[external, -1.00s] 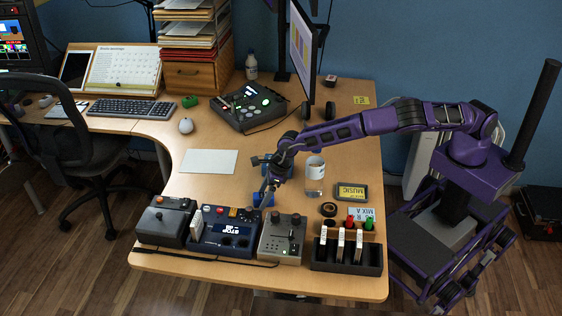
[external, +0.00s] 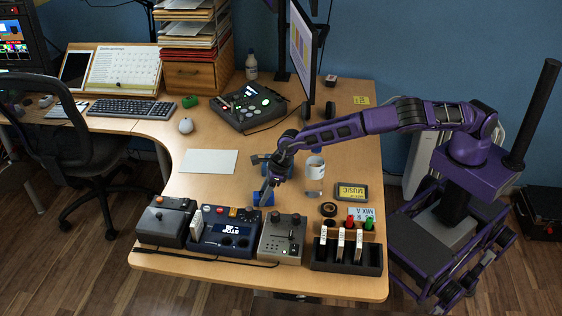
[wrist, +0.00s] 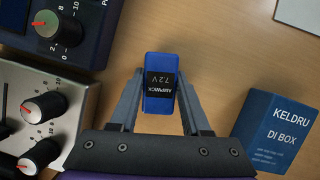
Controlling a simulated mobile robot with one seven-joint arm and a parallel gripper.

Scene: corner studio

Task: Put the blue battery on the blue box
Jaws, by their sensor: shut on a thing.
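The blue battery (wrist: 160,88), with a black label reading 7.2 V, is between the two fingers of my gripper (wrist: 158,105) in the wrist view. The gripper is shut on it. In the external view the battery (external: 263,199) shows at my gripper's tip, just behind the grey and blue devices; its exact height over the desk is hard to tell. The blue box (wrist: 276,128), marked KELDRU DI BOX, lies on the desk at the lower right of the wrist view, apart from the battery. In the external view my gripper and wrist largely cover it.
A blue device (external: 227,232) and a grey knobbed device (external: 283,240) stand in front of my gripper. A black slotted holder (external: 347,256) is at the front right. Bare desk and a paper sheet (external: 208,161) lie left.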

